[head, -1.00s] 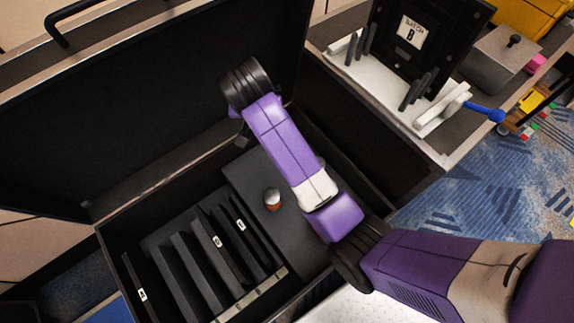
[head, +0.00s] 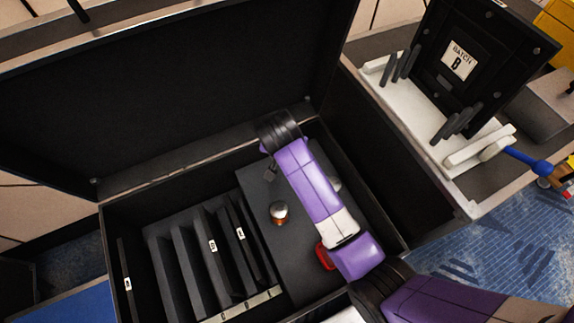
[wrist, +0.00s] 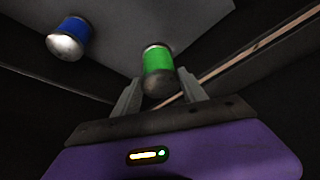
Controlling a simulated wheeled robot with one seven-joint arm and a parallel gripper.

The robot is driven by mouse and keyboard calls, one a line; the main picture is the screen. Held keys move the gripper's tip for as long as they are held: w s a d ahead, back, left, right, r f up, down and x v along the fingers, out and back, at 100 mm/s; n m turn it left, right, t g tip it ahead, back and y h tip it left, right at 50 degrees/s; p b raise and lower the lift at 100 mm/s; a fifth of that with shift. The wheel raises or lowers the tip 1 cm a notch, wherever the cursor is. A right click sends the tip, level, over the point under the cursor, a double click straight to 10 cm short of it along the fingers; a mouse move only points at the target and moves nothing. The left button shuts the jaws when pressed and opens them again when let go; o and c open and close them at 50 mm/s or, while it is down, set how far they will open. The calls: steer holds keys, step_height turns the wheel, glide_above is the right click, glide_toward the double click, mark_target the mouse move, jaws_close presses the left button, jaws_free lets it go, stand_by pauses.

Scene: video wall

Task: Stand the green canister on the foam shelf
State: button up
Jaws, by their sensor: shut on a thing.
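The green canister (wrist: 158,62) with metal ends is between the two fingers of my gripper (wrist: 159,86) in the wrist view. My gripper is shut on it. The grey foam shelf (wrist: 115,18) lies beyond the canister there. I cannot tell whether the canister touches it. In the head view the foam shelf (head: 262,200) is the raised dark block on the right inside the open case. My arm covers part of it and hides the green canister.
A blue canister (wrist: 70,38) is left of the green one in the wrist view. An orange canister with a pale top (head: 279,213) stands on the foam. A red object (head: 325,256) shows beside my arm. Several dark panels (head: 205,265) stand left; the case lid (head: 170,90) rises behind.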

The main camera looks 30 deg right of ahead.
steer(key=shift+f+b, duration=0.9)
steer(key=shift+f, duration=2.85)
steer(key=shift+f, duration=0.15)
steer(key=o, duration=1.5)
steer(key=shift+r, duration=0.4)
steer(key=p+v, duration=0.3)
steer(key=v, duration=0.8)
steer(key=shift+r+p, duration=0.2)
steer(key=shift+p, duration=0.1)
steer(key=shift+s+a, duration=0.15)
